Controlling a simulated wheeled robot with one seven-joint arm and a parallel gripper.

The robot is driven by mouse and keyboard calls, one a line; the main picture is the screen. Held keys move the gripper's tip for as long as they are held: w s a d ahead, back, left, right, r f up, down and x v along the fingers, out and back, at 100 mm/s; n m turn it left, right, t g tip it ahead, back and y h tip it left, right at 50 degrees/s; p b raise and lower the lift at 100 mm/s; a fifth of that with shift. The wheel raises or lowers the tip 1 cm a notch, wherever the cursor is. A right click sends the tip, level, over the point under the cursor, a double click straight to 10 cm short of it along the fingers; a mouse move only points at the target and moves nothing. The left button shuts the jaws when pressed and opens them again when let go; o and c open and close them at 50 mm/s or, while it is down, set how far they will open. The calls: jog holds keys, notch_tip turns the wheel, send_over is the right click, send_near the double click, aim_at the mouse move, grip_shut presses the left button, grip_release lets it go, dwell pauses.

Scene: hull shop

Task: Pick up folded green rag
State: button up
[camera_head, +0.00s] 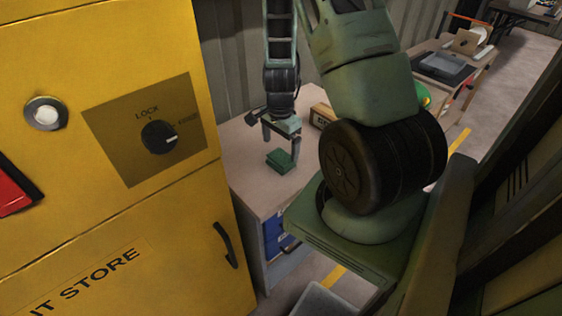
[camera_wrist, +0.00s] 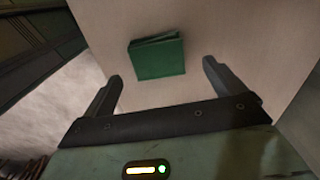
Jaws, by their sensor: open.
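The folded green rag (camera_head: 281,160) lies flat on a light wooden bench top (camera_head: 245,150). My gripper (camera_head: 283,147) points down just above and beside the rag in the head view. In the wrist view the rag (camera_wrist: 157,57) lies ahead of the fingertips and roughly between their lines. My gripper (camera_wrist: 161,72) is open there, with nothing between its fingers. The rag is apart from both fingers in the wrist view.
A yellow cabinet (camera_head: 90,90) with a lock knob (camera_head: 159,137) stands close on the left, beside the bench. A small cardboard box (camera_head: 322,115) sits on the bench behind my arm. A blue bin (camera_head: 273,235) shows beneath the bench top. Bare bench surrounds the rag.

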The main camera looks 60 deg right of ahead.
aim_at(281, 157)
jog(key=shift+s+a+f+p, duration=0.1)
jog(key=shift+f+p, duration=0.05)
jog(key=shift+f, duration=1.15)
jog(key=shift+s+f+p, duration=0.1)
jog(key=shift+f+p, duration=0.05)
jog(key=shift+f, duration=1.1)
jog(key=c, duration=1)
